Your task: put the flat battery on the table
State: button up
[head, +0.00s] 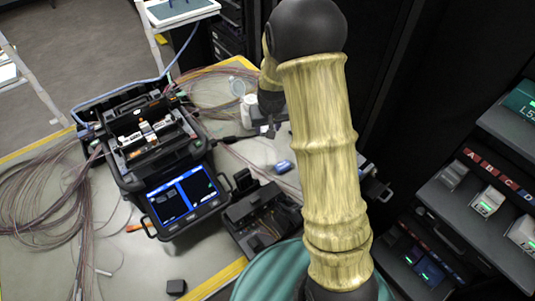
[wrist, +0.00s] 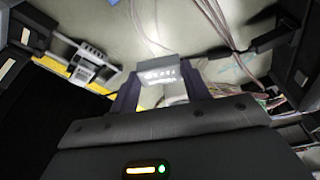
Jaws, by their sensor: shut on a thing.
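In the wrist view my gripper (wrist: 159,84) has its two dark fingers shut on a small grey block with pale marks on its face, which looks like the flat battery (wrist: 157,72). The block sits between the fingertips, over the pale table top (wrist: 200,55). I cannot tell how far above the table it is, or whether it touches. In the head view my arm hides most of the gripper, and the battery cannot be made out. The table (head: 120,245) shows there with a yellow-striped edge.
A black splicer (head: 155,150) with a lit screen stands on the table, with thin fibres on both sides. A dark tool tray (head: 262,217) and small blue item (head: 283,167) lie nearby. A charging rack (head: 465,205) with lettered slots and green-lit batteries stands at right.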

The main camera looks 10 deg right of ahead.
send_over(267, 151)
jog(key=s, duration=0.1)
notch_tip(267, 151, down, 6)
jog(key=shift+s+f, duration=0.1)
jog(key=shift+f, duration=0.05)
jog(key=shift+f, duration=1.85)
jog(key=shift+f, duration=0.15)
jog(key=o, duration=1.1)
